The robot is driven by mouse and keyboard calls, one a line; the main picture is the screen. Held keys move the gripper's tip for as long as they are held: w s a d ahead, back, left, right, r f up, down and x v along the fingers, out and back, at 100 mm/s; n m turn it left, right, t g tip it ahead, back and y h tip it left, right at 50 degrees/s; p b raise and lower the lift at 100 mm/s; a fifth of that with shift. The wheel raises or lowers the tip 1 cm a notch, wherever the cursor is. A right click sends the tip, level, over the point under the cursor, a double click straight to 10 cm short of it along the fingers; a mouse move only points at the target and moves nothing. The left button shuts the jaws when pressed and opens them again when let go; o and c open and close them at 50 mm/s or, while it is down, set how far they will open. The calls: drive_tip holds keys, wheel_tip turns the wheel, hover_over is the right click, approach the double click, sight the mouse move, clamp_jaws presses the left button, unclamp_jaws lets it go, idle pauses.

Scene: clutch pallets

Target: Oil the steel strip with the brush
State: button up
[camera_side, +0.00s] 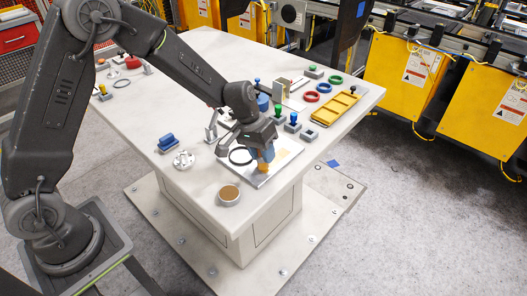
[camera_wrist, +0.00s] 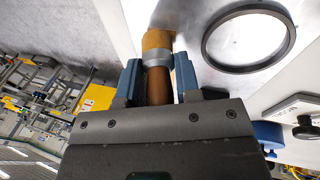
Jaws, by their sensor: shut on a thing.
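My gripper (camera_side: 266,150) is shut on a brush (camera_wrist: 158,48) with a brown handle, a grey ferrule and orange-tan bristles. In the wrist view the handle sits between the two blue fingers. In the side view the orange bristle end (camera_side: 263,167) points down at the near edge of a flat pale metal plate (camera_side: 280,164), which appears to be the steel strip. I cannot tell whether the bristles touch it. A small tan patch (camera_side: 285,152) shows on the plate. A round cup with amber-brown contents (camera_side: 229,194) stands near the table's front corner.
A black ring (camera_side: 241,156) lies left of my gripper; it also shows in the wrist view (camera_wrist: 248,37). A metal flanged part (camera_side: 184,160) and a blue block (camera_side: 167,143) stand farther left. A yellow tray (camera_side: 335,107) and several colored knobs and rings stand behind.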

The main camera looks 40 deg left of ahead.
drive_tip(key=shift+w+f, duration=0.1)
drive_tip(key=shift+w, duration=1.3)
drive_tip(key=shift+s, duration=1.6)
drive_tip(key=shift+r, duration=3.1)
